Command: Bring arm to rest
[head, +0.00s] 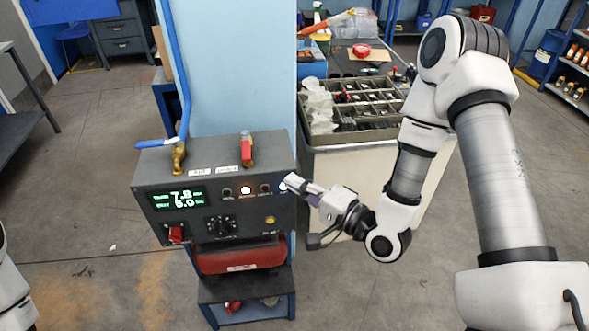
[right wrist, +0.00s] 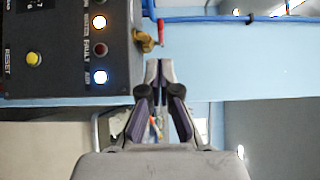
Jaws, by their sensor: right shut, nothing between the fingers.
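My right gripper (head: 290,183) reaches in from the right in the head view, its shut fingertips at the right end of the grey control box (head: 205,160). In the right wrist view the fingertips (right wrist: 160,68) are together with nothing between them. They show beside the box's edge, with a lit lamp marked AIR (right wrist: 99,77) to their left. I cannot tell whether they touch the box. My right arm (head: 500,170) is bent and fills the right side of the head view. Only a piece of my left arm shows at the left edge; its gripper is out of view.
The box has a green display (head: 180,197), a yellow button (head: 270,220), a black knob (head: 222,225) and a red-handled valve (head: 246,152). A blue-handled valve (head: 178,155) joins a blue pipe. Behind my right arm stands a bench with a compartment tray (head: 345,130). Open floor lies in front.

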